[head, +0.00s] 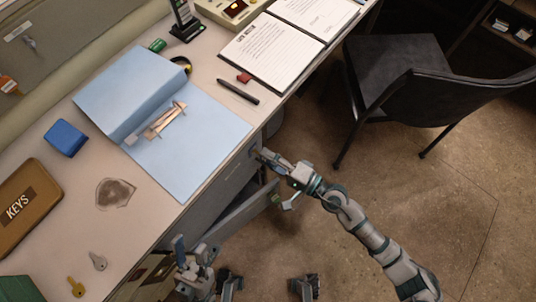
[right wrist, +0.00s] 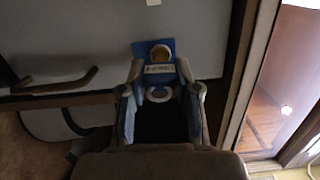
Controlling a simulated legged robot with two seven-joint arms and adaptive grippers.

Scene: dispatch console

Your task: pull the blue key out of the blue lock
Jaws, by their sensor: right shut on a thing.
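The blue lock (right wrist: 147,48) is a blue plate with a gold centre on the grey drawer front, in the right wrist view. The blue key (right wrist: 183,70) stands before it, with a pale label across it, and overlaps the lock in this view. My right gripper (right wrist: 160,92) is shut on the key, one finger on each side. How deep the key sits is hidden. In the head view my right gripper (head: 262,157) is at the desk's front, below the top's edge, and covers lock and key. My left gripper (head: 190,265) is at the lower left, its jaws unclear.
A dark handle (right wrist: 55,88) is left of the lock. Below the right gripper a drawer (head: 235,215) stands open. On the desk are a blue binder (head: 215,150), a KEYS case (head: 25,205), loose keys (head: 98,261) and a pen (head: 238,91). A black chair (head: 400,70) stands right.

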